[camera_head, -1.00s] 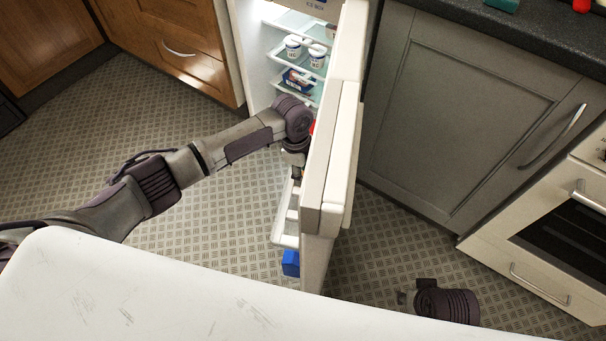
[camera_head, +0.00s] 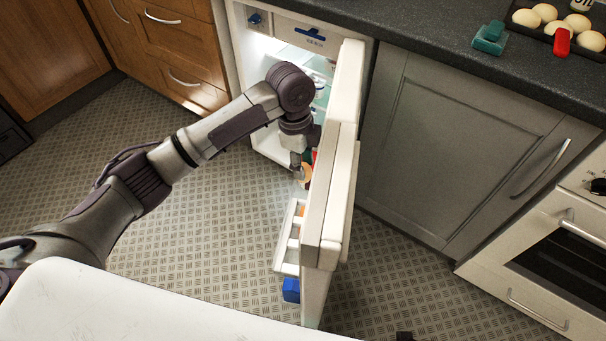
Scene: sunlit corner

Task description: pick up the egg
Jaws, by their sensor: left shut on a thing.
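My left gripper (camera_head: 300,174) is at the inner side of the open fridge door (camera_head: 331,205), above the door's lower shelf (camera_head: 287,252). It is shut on the egg (camera_head: 306,174), a small light-orange rounded thing partly hidden by the fingers and wrist. The egg appears to be held above the white shelf. Only a small dark piece at the bottom edge may belong to my right arm; its gripper does not show.
The fridge interior (camera_head: 270,130) is behind my left arm. A blue carton (camera_head: 291,290) is low on the door. A tray of pale rounded items (camera_head: 545,13) and a green object (camera_head: 490,38) sit on the dark counter (camera_head: 440,45). A white surface (camera_head: 120,310) lies in front.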

